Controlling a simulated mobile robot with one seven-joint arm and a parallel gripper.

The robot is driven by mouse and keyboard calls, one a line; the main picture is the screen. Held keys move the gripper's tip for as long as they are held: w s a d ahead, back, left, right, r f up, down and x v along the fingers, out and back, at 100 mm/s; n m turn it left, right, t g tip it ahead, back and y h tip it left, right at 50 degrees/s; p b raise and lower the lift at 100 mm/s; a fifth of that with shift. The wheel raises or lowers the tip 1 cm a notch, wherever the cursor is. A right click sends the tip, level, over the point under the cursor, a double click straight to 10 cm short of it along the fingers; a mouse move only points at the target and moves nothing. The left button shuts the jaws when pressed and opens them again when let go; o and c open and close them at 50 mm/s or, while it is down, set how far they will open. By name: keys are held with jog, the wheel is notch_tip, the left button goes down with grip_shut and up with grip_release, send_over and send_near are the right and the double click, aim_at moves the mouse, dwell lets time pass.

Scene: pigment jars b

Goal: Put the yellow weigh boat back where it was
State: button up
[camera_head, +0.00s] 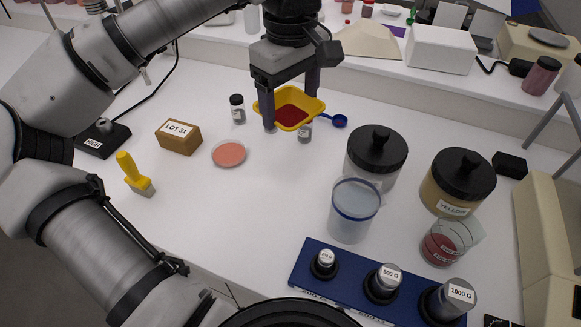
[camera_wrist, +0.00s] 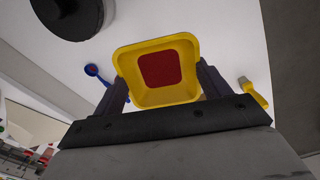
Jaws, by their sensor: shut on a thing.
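The yellow weigh boat (camera_head: 292,126) with dark red powder (camera_head: 291,113) in it is held between the two fingers of my gripper (camera_head: 291,108). The boat looks about level and appears to be above the white bench, partly hiding a small jar (camera_head: 305,133). In the wrist view the boat (camera_wrist: 158,99) sits between the fingertips of my gripper (camera_wrist: 163,86), with its red contents (camera_wrist: 161,69) facing the camera. The spot where the boat stood before cannot be told from these frames.
A blue scoop (camera_head: 339,121) and a dark-capped vial (camera_head: 237,112) are close by. A pink dish (camera_head: 229,154), LOT-31 box (camera_head: 178,139) and yellow brush (camera_head: 134,173) lie left. Black-lidded jars (camera_head: 376,150) and a blue-rimmed beaker (camera_head: 351,215) stand right. Bench centre-front is clear.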

aim_at(290, 118)
notch_tip(290, 118, down, 18)
jog(key=p, duration=0.3)
jog(key=shift+r, duration=0.25)
jog(key=shift+f, duration=0.15)
jog(key=o, duration=1)
jog(key=shift+c, duration=0.2)
notch_tip(290, 118, up, 12)
jog(key=shift+r+b, duration=0.2)
jog(key=shift+b, duration=0.9)
